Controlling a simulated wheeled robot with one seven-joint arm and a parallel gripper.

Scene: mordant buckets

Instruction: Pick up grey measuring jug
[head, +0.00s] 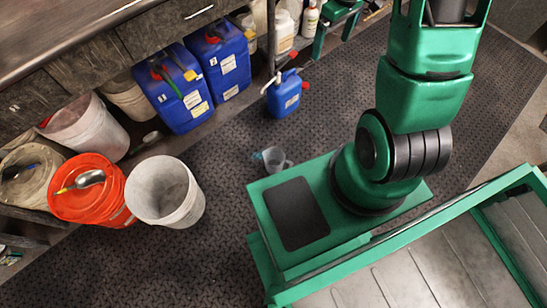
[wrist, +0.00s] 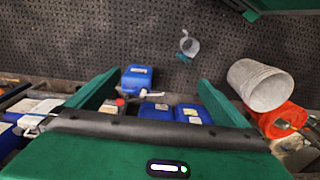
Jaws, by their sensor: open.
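The grey measuring jug (head: 275,159) is small and stands on the dark textured floor in the head view, left of my arm and just beyond my green base. A small teal piece (head: 257,155) shows at its left side; I cannot tell whether it is part of the jug. The jug also shows in the wrist view (wrist: 190,45), beyond my fingertips and slightly right of centre. My gripper (wrist: 157,81) is open, with nothing between its two green fingers, and is apart from the jug.
Large blue canisters (head: 176,90) line the cabinet, and a smaller blue canister (head: 284,96) stands on the floor behind the jug. Floor around the jug is clear.

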